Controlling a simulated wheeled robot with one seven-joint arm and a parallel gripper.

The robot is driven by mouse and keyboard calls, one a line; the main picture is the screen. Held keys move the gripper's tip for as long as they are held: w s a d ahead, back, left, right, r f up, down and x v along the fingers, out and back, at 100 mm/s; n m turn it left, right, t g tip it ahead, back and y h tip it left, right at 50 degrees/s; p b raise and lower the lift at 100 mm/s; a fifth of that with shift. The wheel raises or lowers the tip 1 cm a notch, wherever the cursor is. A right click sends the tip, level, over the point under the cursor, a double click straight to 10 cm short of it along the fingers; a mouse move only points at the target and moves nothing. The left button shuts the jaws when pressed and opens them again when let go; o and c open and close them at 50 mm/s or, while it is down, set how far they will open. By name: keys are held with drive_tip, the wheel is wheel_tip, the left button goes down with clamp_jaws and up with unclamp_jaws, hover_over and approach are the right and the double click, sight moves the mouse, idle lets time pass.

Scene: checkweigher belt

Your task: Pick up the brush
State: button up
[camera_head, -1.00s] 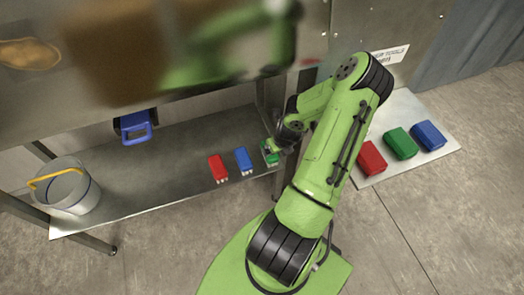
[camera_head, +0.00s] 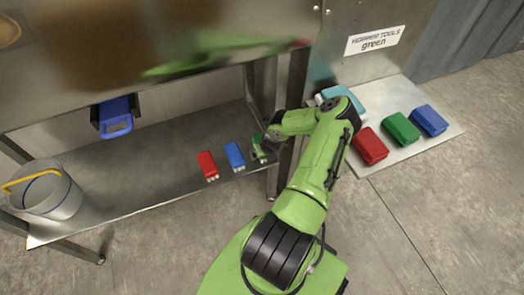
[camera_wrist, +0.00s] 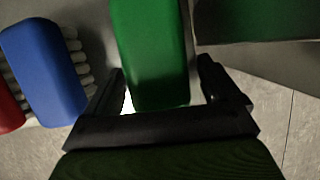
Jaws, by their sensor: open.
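A green brush (camera_head: 257,140) stands at the right end of a row on the low metal shelf, partly hidden by my gripper. A blue brush (camera_head: 234,155) and a red brush (camera_head: 208,164), both with pale bristles, lie to its left. My gripper (camera_head: 261,152) is at the green brush. In the wrist view the green brush (camera_wrist: 152,50) lies between the open fingers of my gripper (camera_wrist: 162,75), with a gap beside its near end. The blue brush (camera_wrist: 42,70) shows outside the left finger, with the red brush (camera_wrist: 6,110) at the edge.
The shelf (camera_head: 140,180) also holds a bucket (camera_head: 60,195) with a yellow handle. A blue scoop-like item (camera_head: 116,117) hangs behind. A sign (camera_head: 374,41) reads "HYGIENE TOOLS green". Red (camera_head: 369,146), green (camera_head: 401,128) and blue (camera_head: 429,120) blocks rest on a plate at right.

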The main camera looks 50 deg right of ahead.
drive_tip(key=shift+r, duration=0.1)
drive_tip(key=c, duration=1.2)
